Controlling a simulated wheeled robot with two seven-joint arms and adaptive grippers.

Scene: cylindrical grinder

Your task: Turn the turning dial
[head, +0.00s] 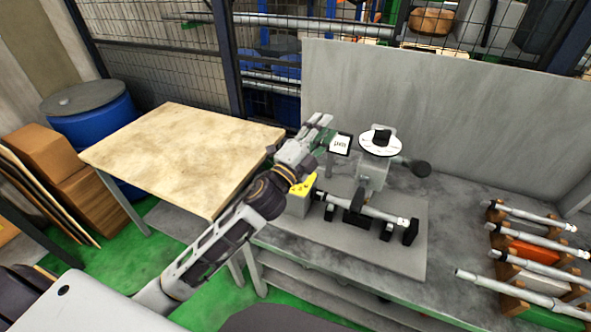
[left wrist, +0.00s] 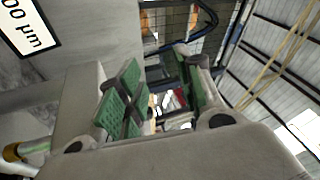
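The turning dial (head: 366,145) is a white round disk with marks and a black knob (head: 381,137) on top, on a grey post at the back of the machine. My left gripper (head: 321,130) is in the air to the left of the dial, apart from it. In the left wrist view its two green-padded fingers (left wrist: 155,95) stand apart with nothing held between them. The dial does not show clearly in that view. My right gripper is not in view.
A white display (head: 340,145) stands between gripper and dial; its "µm" reading (left wrist: 30,25) shows in the wrist view. A grey back panel (head: 440,110) rises behind. A shaft (head: 365,208) lies on the machine. A rack of shafts (head: 530,250) is at right. A wooden table (head: 185,150) is at left.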

